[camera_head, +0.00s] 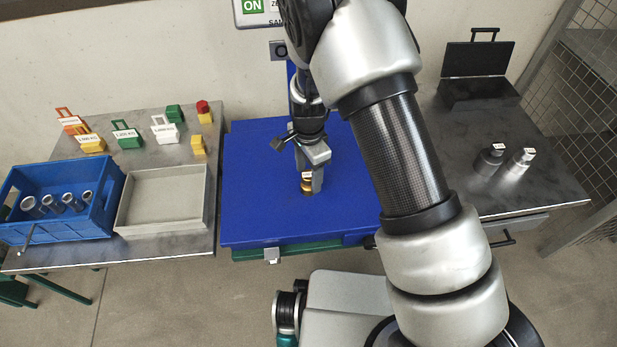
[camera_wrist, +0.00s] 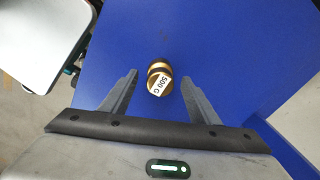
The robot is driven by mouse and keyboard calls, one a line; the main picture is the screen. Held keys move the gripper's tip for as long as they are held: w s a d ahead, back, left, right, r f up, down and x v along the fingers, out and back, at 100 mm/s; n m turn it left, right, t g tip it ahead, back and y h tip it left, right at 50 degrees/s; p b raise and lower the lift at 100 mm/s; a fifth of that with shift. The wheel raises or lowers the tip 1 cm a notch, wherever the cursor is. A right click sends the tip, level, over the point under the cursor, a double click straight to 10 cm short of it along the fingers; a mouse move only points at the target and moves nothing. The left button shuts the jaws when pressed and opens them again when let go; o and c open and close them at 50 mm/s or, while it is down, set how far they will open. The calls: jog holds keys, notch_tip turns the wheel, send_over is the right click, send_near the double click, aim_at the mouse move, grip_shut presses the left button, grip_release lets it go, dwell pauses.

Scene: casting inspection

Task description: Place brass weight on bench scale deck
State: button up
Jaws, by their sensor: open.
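The brass weight (camera_head: 307,186) stands on the blue bench scale deck (camera_head: 260,205), near the middle of the deck. In the wrist view the brass weight (camera_wrist: 160,78) shows a white label reading "500 G" and sits between and just beyond my two fingertips. My gripper (camera_head: 312,183) is directly over the deck, low and close around the weight, and partly hides it. In the wrist view my gripper (camera_wrist: 160,85) has its fingers spread apart, with blue deck visible between each finger and the weight. The deck (camera_wrist: 240,50) fills most of that view.
On the left table are a blue crate (camera_head: 98,222) with metal cylinders, a grey tray (camera_head: 203,210) and several coloured blocks. On the right table (camera_head: 545,190) are two metal weights (camera_head: 490,160) and an open black case (camera_head: 480,92). The deck around the weight is clear.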

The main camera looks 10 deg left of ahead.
notch_tip(320, 180, up, 8)
jog(key=shift+r+p, duration=0.1)
jog(key=shift+p, duration=0.7)
jog(key=shift+r, duration=0.7)
notch_tip(320, 180, up, 11)
jog(key=n+t+y, duration=0.1)
jog(key=n, duration=0.1)
send_over(308, 175)
jog(key=d, duration=0.5)
jog(key=s+d+r+n+t, duration=0.1)
jog(key=s+d+r+n, duration=0.1)
jog(key=s+d+r, duration=0.45)
jog(key=s+d+r+n+t+h, duration=0.1)
jog(key=s+d+r+n+t, duration=0.2)
jog(key=s+d+r+n, duration=0.3)
jog(key=s+d+r, duration=0.3)
jog(key=s+r, duration=0.1)
jog(key=s, duration=0.2)
jog(key=shift+s+d+r+n+t, duration=0.2)
jog(key=shift+s+r+n+t, duration=0.1)
jog(key=shift+r, duration=0.1)
